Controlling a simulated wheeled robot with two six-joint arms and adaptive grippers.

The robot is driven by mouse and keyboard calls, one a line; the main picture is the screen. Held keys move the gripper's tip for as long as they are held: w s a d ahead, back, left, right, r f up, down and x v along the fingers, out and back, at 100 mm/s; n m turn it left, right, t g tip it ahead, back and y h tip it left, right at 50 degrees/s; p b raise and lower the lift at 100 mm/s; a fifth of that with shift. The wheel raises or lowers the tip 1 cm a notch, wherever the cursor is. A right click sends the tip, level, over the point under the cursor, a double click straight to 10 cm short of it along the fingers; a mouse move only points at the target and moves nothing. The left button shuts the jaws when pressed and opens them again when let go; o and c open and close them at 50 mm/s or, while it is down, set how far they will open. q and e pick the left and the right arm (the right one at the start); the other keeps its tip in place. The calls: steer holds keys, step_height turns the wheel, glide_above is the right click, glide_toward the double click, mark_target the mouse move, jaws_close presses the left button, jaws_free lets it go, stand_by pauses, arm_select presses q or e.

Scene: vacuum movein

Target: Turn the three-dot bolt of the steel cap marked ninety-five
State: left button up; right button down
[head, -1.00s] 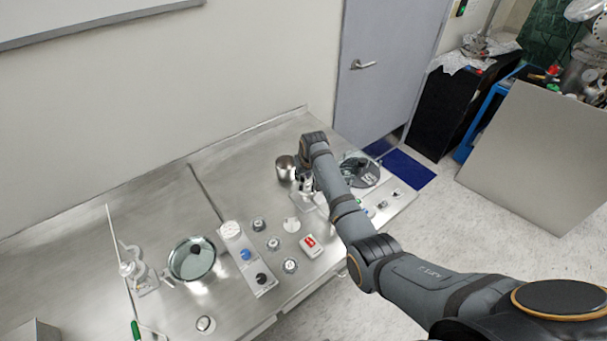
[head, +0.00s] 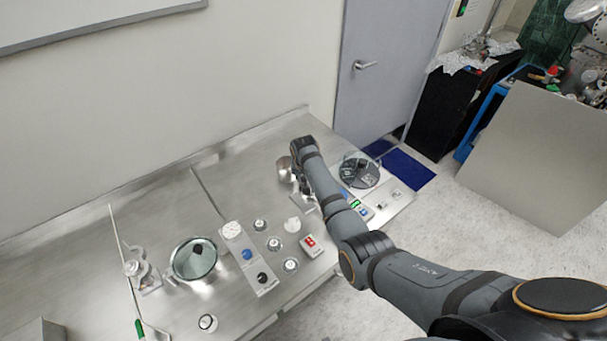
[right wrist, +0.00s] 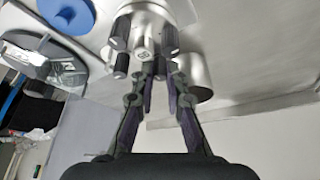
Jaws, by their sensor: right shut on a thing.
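A shiny steel cap (right wrist: 178,14) fills the top middle of the right wrist view. Several dark bolts stick out from it, such as one at its left (right wrist: 120,32) and one at its right (right wrist: 170,38). A paler square piece with a small mark (right wrist: 143,50) sits between them. My right gripper (right wrist: 153,76) is shut on a bolt at the cap, its fingers close together just below the marked piece. The dots and the number are too small to read. In the head view my right gripper (head: 303,182) is mostly hidden by its own arm. My left gripper is not seen.
A steel cup (head: 284,168) stands left of my right wrist. A round dark dish (head: 360,172) and small devices (head: 388,196) lie to its right. A red-and-white box (head: 312,245), a white panel with knobs (head: 248,257) and a glass dish (head: 194,259) lie nearer.

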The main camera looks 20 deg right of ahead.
steer(key=shift+m+h, duration=0.3)
steer(key=shift+m, duration=0.4)
steer(key=c, duration=1.6)
jaws_free()
steer(key=shift+c, duration=0.2)
steer(key=v, duration=1.2)
steer(key=shift+o, duration=0.5)
